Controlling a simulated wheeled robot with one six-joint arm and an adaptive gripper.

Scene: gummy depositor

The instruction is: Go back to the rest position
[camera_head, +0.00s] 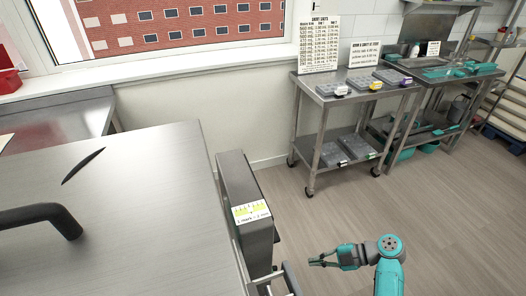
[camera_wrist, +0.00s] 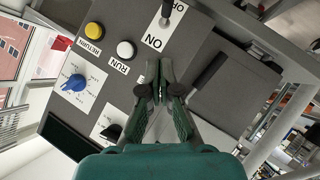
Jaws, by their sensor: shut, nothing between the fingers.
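My gripper (camera_head: 318,261) shows at the bottom middle of the head view, at the end of my teal arm, above open floor and right of the grey machine. In the wrist view my gripper (camera_wrist: 158,68) has its fingertips together with nothing between them. Beyond it is a grey control panel (camera_wrist: 200,58) with a yellow button (camera_wrist: 93,30), a white button (camera_wrist: 126,49) labelled RUN, a blue knob (camera_wrist: 76,82), a black knob (camera_wrist: 113,131) and a switch (camera_wrist: 166,12) beside an ON label. I cannot tell whether the fingertips touch the panel.
A steel machine (camera_head: 130,190) with a black handle (camera_head: 45,213) fills the left. A grey box (camera_head: 245,200) with a ruler label stands at its edge. A wheeled steel cart (camera_head: 345,92) holding trays stands at the back. The floor (camera_head: 440,215) on the right is clear.

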